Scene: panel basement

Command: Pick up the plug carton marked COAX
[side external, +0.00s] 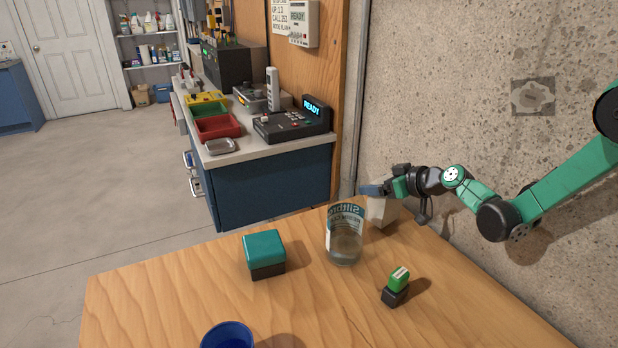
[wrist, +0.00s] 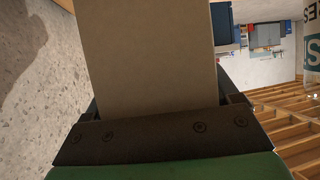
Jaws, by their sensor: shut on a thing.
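A pale, upright carton (side external: 379,212) stands out near the back right of the wooden table, beside the wall and partly behind a jar. My gripper (side external: 376,190) is shut on its upper part. In the wrist view the same carton (wrist: 150,55) fills the middle between the fingers as a plain beige face. No COAX marking shows on the faces in view. I cannot tell whether its base touches the table.
The clear labelled jar (side external: 345,245) stands close in front of the carton. A teal-and-black box (side external: 263,254), a small green-and-black block (side external: 396,286) and a blue cup (side external: 228,336) stand on the table (side external: 150,300). A concrete wall (side external: 450,90) rises close behind.

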